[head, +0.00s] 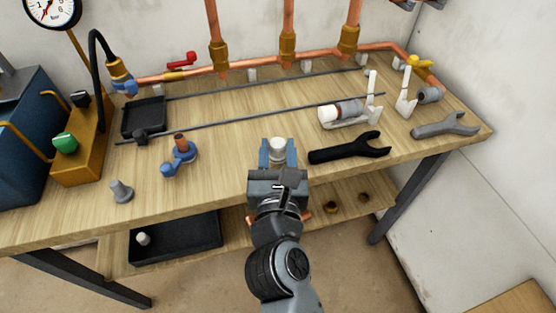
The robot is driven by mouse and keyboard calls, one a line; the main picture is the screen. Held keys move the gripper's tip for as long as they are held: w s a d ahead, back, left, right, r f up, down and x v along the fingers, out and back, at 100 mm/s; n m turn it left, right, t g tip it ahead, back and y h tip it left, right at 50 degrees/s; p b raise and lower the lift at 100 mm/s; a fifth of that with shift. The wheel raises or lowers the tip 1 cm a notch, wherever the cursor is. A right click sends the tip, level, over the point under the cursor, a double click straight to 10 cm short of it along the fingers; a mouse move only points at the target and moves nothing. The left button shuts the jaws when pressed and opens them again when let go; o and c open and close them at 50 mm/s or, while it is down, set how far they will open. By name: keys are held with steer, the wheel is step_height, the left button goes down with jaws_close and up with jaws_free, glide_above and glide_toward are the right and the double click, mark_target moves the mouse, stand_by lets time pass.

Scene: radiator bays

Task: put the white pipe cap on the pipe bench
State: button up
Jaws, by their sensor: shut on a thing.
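My gripper (278,153) is over the front middle of the wooden pipe bench (225,165), with its two blue fingers closed on a white pipe cap (278,146). The cap's pale top shows between the fingertips. Its lower part is hidden by my gripper, and I cannot tell whether it touches the bench top. Another white end piece (327,115) sits on a grey cylinder in a white bracket to the right.
A black wrench (350,148) lies close to the right of my gripper, a grey wrench (445,126) farther right. A blue fitting (180,157) and grey peg (121,191) stand left. Copper pipes (288,45) rise at the back. A black tray (178,245) sits on the lower shelf.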

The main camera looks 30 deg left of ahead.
steer(key=shift+f, duration=0.75)
steer(key=shift+f, duration=0.1)
steer(key=o, duration=1)
